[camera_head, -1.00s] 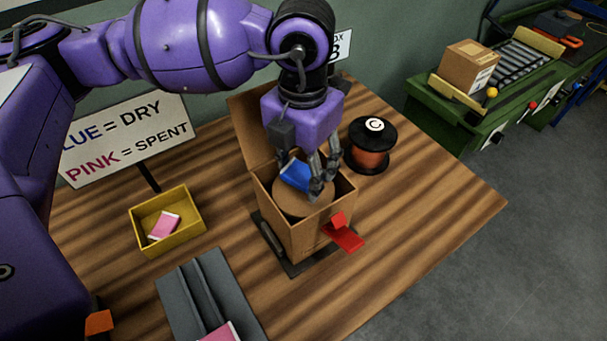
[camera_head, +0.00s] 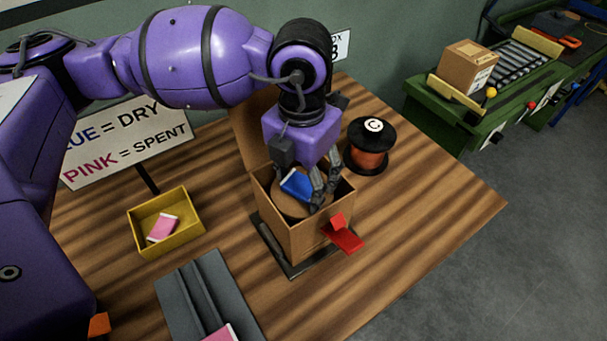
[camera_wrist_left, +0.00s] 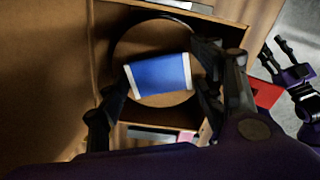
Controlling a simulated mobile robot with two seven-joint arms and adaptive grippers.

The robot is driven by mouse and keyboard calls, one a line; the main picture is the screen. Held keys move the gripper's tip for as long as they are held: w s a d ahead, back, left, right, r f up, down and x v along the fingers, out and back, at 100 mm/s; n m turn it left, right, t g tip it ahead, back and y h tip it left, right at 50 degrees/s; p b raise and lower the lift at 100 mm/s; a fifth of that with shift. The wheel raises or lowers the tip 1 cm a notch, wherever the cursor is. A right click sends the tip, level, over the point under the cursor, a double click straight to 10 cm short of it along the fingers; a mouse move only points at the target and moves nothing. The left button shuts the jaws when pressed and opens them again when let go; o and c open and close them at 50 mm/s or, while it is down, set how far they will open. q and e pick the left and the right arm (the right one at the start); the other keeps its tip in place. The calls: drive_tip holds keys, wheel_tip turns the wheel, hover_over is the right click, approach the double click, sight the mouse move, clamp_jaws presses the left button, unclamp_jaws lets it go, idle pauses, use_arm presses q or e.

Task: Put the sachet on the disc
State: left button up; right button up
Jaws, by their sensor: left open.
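The blue sachet (camera_head: 296,185) with white ends lies on the round brown disc (camera_head: 289,207) inside an open cardboard box (camera_head: 291,232). In the left wrist view the sachet (camera_wrist_left: 159,75) rests across the disc (camera_wrist_left: 140,46), apparently flat. My left gripper (camera_head: 312,197) reaches down into the box with its fingers around the sachet. In the left wrist view its open fingers (camera_wrist_left: 162,92) stand on both sides of the sachet, with gaps. My right gripper (camera_wrist_left: 272,46) shows at the right of the wrist view, fingers apart and empty.
A yellow tray (camera_head: 187,240) holds a pink sachet (camera_head: 163,228). A black spool (camera_head: 371,135) stands behind the box.

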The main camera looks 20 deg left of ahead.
sight(302, 185)
use_arm(q)
wheel_tip(302, 185, up, 12)
drive_tip(key=shift+r, duration=0.2)
idle(1.4)
